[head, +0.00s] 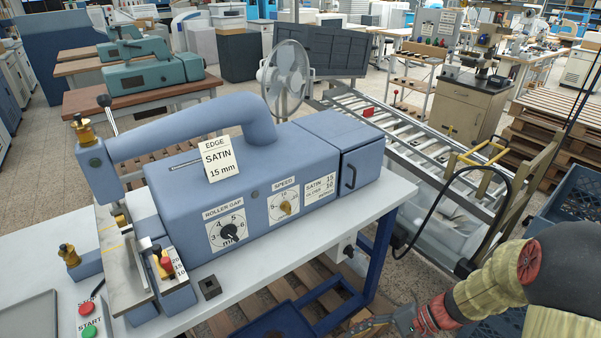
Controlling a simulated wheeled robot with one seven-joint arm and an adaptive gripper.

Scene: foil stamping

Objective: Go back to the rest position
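My arm enters at the lower right. My gripper (372,326) is at the bottom edge, in front of the bench and right of its blue leg. It is partly cut off by the frame, and its fingers are too small and dark to tell whether they are open or shut. It appears apart from the machine. The blue foil stamping machine (300,165) stands on a white bench. It carries a card reading EDGE SATIN 15 mm (219,159), a roller gap dial (229,232) and a speed dial (285,207).
The white bench top (262,262) has a small dark square block (209,288) and a grey tray (28,318). Start (89,332) and stop (85,308) buttons sit at lower left. A roller conveyor (385,130), a black hose and a blue crate (575,205) lie right.

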